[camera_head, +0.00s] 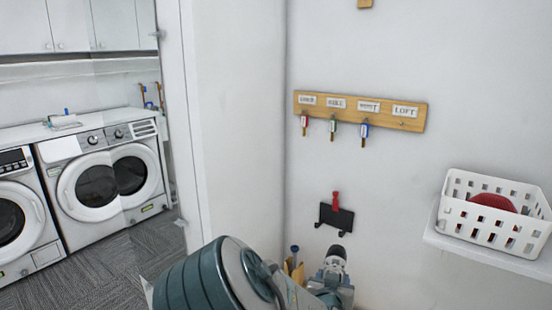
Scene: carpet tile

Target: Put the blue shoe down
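I see no blue shoe in the head view. My arm rises at the bottom centre as teal and pale grey links, with a smaller grey and white part to its right. I cannot make out gripper fingers there, and the arm's far end is hidden or out of frame.
A wooden key rack (360,110) with labels and hanging keys is on the wall. Below it is a black holder (335,217) with a red piece. A white basket (497,232) holding something red stands on a shelf (484,253). White washing machines (105,185) stand left, beyond carpeted floor (125,262).

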